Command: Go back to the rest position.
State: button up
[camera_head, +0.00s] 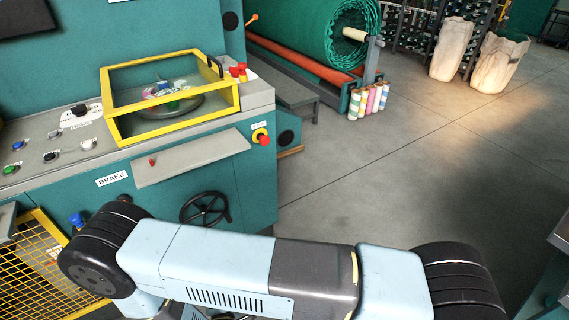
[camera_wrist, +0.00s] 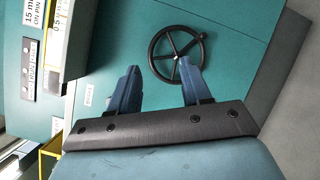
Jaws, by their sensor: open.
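My gripper (camera_wrist: 158,82) shows in the wrist view with its two blue fingers apart and nothing between them. It faces the teal front of the machine. A black handwheel (camera_wrist: 177,54) on that front lies just beyond the right fingertip in this view; whether they touch I cannot tell, though the finger overlaps its rim. In the head view my arm stretches across the bottom of the picture, below the handwheel (camera_head: 204,208). My gripper's fingers do not show there.
The teal machine carries a grey control panel (camera_head: 60,145), a yellow-framed clear guard (camera_head: 170,95) and a red stop button (camera_head: 263,139). A yellow mesh guard (camera_head: 50,262) stands lower left. A green netting roll (camera_head: 325,40) is at the back. Open grey floor (camera_head: 400,170) lies to the right.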

jog(key=w+d+r+m+h, duration=0.2)
jog(key=w+r+m+h, duration=0.25)
jog(key=w+r, duration=0.35)
jog(key=w+d+r+m+g+h, duration=0.35)
jog(key=d+r, duration=0.25)
jog(key=r, duration=0.2)
jog(key=w+d+r+m+g+h, duration=0.35)
jog(key=d+r+g, duration=0.2)
jog(key=r, duration=0.25)
jog(key=w+d+r+m+g+h, duration=0.2)
jog(key=d+r+m+g+h, duration=0.15)
jog(key=d+r, duration=0.4)
jog(key=s+d+r+m+g+y, duration=0.3)
jog(key=d+r, duration=0.3)
jog(key=d, duration=0.1)
jog(key=s+d+r+m+g+y, duration=0.2)
jog(key=d+r+m+g+y, duration=0.1)
jog(key=d+r, duration=0.4)
jog(key=s+d+r+m+t+y, duration=0.3)
jog(key=s+d+r+t+y, duration=0.2)
jog(key=s+r, duration=0.5)
jog(key=shift+s+d+r+m+y, duration=0.35)
jog(key=shift+d+r+y, duration=0.2)
jog(key=shift+d+y, duration=0.35)
jog(key=shift+w+t, duration=0.1)
jog(key=shift+t, duration=0.15)
